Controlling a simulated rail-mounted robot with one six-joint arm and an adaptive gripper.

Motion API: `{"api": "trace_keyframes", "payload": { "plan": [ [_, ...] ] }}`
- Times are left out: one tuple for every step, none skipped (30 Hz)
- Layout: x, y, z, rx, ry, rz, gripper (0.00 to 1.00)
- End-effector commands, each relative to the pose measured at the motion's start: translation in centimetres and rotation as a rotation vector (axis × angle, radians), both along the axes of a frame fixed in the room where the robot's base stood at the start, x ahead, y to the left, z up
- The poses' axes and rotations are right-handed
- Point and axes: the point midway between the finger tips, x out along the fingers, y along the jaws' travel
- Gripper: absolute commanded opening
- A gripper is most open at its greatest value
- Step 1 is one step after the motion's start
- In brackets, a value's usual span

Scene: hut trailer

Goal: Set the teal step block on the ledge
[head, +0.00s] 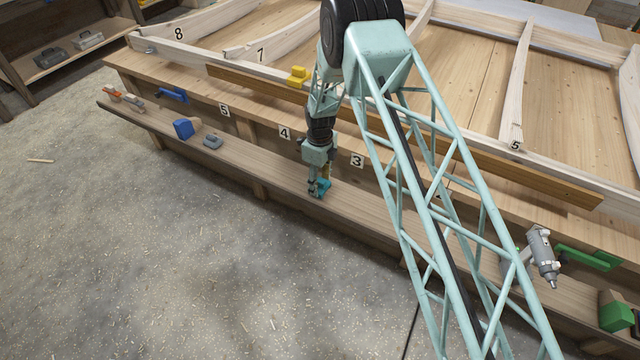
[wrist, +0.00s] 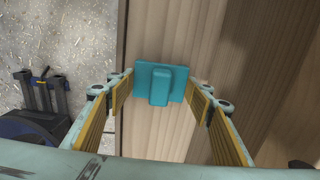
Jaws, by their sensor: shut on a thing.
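The teal step block (head: 323,186) is at the fingertips of my gripper (head: 317,187), low over the ledge (head: 360,205). In the wrist view the teal step block (wrist: 160,82) shows as a flat plate with a raised rounded bar on it. The fingers of my gripper (wrist: 160,92) are shut on the plate from left and right. The wooden ledge (wrist: 220,60) lies directly below the block, close to its left edge. I cannot tell whether the block touches the ledge. My gripper hides part of the block in the head view.
On the ledge to the left are a blue block (head: 184,128), a grey piece (head: 213,141) and an orange-handled tool (head: 125,98). Number tags 3, 4 and 5 mark the bench front behind. A yellow block (head: 297,76) sits above. The ledge beside my gripper is clear.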

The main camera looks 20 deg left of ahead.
Motion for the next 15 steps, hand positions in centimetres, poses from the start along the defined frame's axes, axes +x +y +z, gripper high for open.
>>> {"api": "trace_keyframes", "payload": {
  "plan": [
    [0.00, 0.00, 0.02, 0.000, 0.000, 0.000, 0.37],
    [0.00, 0.00, 0.02, 0.000, 0.000, 0.000, 0.37],
    [-0.01, 0.00, 0.00, 0.000, 0.000, 0.000, 0.37],
    [-0.01, 0.00, -0.04, 0.000, 0.000, 0.000, 0.37],
    [-0.01, -0.01, -0.10, 0.000, 0.000, 0.000, 0.37],
    [-0.01, -0.01, -0.19, 0.000, 0.000, 0.000, 0.37],
    [-0.01, -0.01, -0.26, 0.000, 0.000, 0.000, 0.37],
    [-0.01, -0.01, -0.32, 0.000, 0.000, 0.000, 0.37],
    [-0.01, -0.01, -0.35, 0.000, 0.000, 0.000, 0.48],
    [-0.01, -0.01, -0.31, 0.000, 0.000, 0.000, 0.51],
    [-0.01, -0.01, -0.29, 0.000, 0.000, 0.000, 0.54],
    [-0.01, 0.00, -0.29, 0.000, 0.000, 0.000, 0.58],
    [-0.01, 0.00, -0.28, 0.000, 0.000, 0.000, 0.60],
    [-0.01, 0.00, -0.28, 0.000, 0.000, 0.000, 0.61],
    [-0.01, -0.01, -0.28, 0.000, 0.000, 0.000, 0.61]
  ]
}}
